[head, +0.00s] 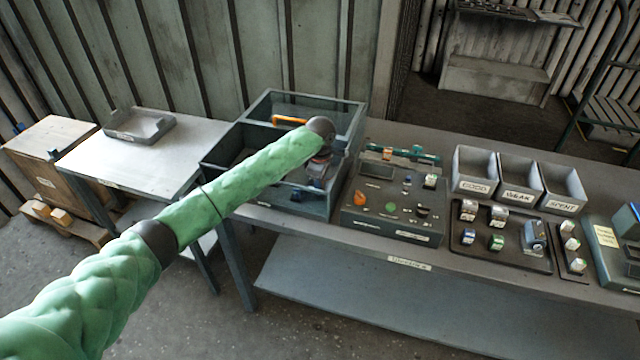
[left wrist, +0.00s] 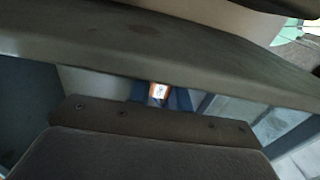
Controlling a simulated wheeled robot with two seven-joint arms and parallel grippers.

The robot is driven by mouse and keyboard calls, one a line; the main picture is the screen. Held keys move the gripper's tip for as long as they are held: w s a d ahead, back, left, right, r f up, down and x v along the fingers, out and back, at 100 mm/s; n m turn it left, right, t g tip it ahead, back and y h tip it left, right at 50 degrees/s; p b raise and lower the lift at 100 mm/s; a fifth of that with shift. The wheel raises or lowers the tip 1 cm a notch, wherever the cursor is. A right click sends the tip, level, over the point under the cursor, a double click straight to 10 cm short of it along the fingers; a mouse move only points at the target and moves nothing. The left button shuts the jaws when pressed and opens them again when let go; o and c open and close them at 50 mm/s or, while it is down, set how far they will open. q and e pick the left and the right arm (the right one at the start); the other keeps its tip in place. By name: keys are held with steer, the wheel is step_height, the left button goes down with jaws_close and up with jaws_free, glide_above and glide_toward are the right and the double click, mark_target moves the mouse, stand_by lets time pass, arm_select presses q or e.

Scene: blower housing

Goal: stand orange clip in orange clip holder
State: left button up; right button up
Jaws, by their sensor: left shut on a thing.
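My left gripper (head: 317,178) reaches over the front part of a grey two-part bin (head: 285,203). Its fingers are partly hidden by my wrist. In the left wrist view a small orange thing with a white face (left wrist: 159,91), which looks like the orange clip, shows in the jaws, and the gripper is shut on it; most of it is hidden. An orange bar (head: 290,120) lies in the bin's rear part. I cannot tell which thing is the orange clip holder. My right gripper is not in view.
Right of the bin is a control box (head: 395,215) with an orange knob (head: 361,198). Beyond it are a green bar (head: 420,157), a labelled GOOD bin (head: 474,172) and similar bins, and a dark tray (head: 505,258) with small blocks. A side table (head: 175,150) at left is mostly clear.

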arm_select(q)
steer(key=shift+f, duration=0.45)
stand_by(0.3)
steer(key=o, duration=0.8)
steer(key=shift+o, duration=0.2)
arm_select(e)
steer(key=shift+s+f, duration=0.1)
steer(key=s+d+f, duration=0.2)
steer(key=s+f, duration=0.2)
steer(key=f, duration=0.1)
arm_select(q)
steer(key=shift+r+b, duration=0.6)
steer(key=shift+r, duration=0.6)
step_height(320, 180, up, 4)
steer(key=shift+r+b, duration=0.25)
steer(key=shift+b, duration=0.55)
steer(key=shift+r, duration=0.4)
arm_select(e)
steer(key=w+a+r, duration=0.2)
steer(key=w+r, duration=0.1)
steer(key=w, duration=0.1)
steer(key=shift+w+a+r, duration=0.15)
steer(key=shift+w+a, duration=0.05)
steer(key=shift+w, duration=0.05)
